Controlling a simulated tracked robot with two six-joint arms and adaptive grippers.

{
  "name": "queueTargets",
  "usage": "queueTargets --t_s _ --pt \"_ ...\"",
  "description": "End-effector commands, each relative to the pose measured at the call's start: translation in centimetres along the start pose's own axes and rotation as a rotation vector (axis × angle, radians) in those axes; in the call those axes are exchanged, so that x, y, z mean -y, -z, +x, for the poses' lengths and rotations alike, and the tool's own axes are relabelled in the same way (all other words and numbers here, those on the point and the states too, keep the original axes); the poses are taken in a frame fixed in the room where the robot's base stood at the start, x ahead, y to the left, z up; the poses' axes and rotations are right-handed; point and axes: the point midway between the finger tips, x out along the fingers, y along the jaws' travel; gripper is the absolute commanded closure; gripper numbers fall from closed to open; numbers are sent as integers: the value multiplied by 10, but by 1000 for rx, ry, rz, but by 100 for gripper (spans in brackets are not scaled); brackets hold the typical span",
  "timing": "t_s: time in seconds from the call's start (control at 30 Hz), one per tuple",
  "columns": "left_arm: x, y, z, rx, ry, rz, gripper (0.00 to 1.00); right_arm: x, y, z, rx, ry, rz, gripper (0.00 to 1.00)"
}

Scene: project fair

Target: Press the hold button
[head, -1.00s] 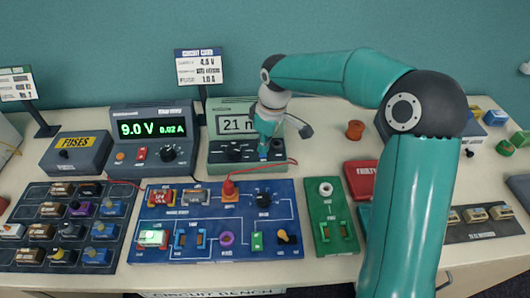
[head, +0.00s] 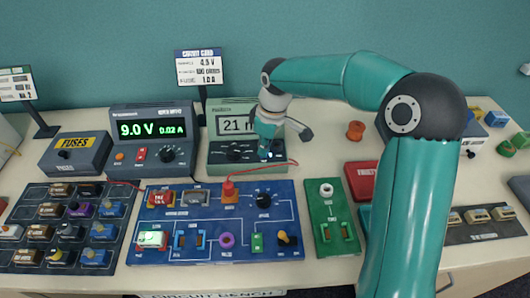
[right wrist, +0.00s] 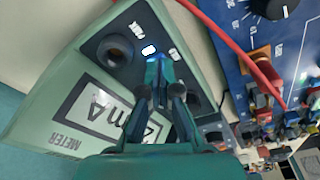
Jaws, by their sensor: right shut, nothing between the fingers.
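The green meter (head: 216,148) stands at the back middle of the bench, its display reading "21" with the rest hidden behind my right arm. The wrist view shows the meter (right wrist: 40,120) close up, with a dark knob (right wrist: 115,50) and small white marks (right wrist: 148,50) on its dark control strip. My right gripper (head: 264,156) points down at the right part of this strip, shut and empty. In the wrist view its closed fingertips (right wrist: 157,62) are at or just above the strip beside the white marks. The hold button cannot be made out clearly; the fingers may cover it. Contact cannot be told.
A red lead (head: 280,163) runs beside the gripper. The blue circuit board (head: 180,251) lies in front of the meter, and a power supply (head: 120,178) stands to its left. A green board (head: 325,246) and a red box (head: 362,180) lie to the right.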

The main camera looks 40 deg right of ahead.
Motion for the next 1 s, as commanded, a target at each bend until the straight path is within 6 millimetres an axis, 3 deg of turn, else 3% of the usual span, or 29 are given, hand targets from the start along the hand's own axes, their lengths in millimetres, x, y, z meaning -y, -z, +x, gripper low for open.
queueTargets --t_s 1.0 --pt "-23 0 -64 0 0 0 60 0 12 -82 -1 -1 0 100"
